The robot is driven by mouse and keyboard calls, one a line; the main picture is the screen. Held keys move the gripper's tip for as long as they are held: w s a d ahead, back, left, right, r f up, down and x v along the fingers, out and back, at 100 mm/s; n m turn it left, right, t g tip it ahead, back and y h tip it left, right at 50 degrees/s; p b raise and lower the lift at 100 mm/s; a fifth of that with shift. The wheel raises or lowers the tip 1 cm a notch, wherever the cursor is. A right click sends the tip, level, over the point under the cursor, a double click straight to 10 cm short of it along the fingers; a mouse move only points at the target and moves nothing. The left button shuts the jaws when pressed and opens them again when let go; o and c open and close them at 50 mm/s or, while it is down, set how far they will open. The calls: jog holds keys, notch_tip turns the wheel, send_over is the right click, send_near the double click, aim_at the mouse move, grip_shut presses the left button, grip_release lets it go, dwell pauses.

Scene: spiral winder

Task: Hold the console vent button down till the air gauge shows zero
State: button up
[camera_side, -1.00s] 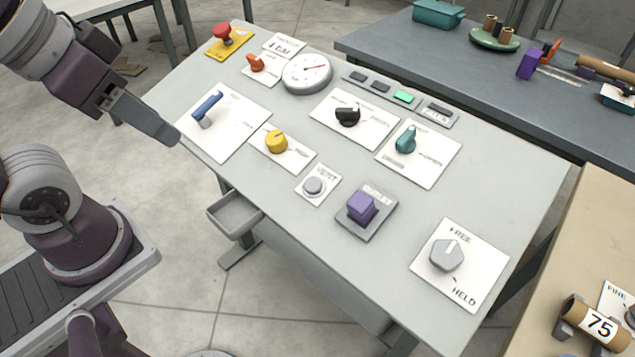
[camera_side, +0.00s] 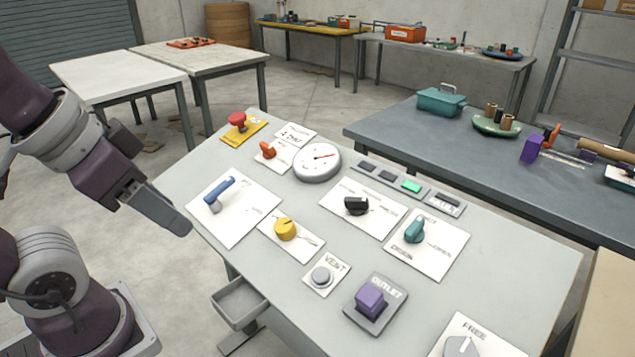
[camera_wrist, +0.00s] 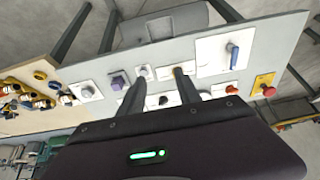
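The vent button (camera_side: 322,276) is a round grey button on a white plate marked VENT, near the front edge of the grey console. It also shows in the wrist view (camera_wrist: 143,72), between my fingers' lines of sight. The air gauge (camera_side: 318,162) is a white round dial at the console's back; its needle points up and right, its figures too small to read. My gripper (camera_side: 180,225) is off the console's left edge, beside the blue lever's plate, well apart from the vent button. In the wrist view its two fingers stand apart with nothing between them.
Around the button are a yellow knob (camera_side: 285,229), a purple outlet block (camera_side: 369,299) and a blue lever (camera_side: 219,194). A black knob (camera_side: 356,205), a teal knob (camera_side: 414,230) and a red button (camera_side: 237,119) lie farther back. One lamp (camera_side: 411,187) glows green.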

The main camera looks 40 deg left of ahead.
grip_shut()
dwell(1.7)
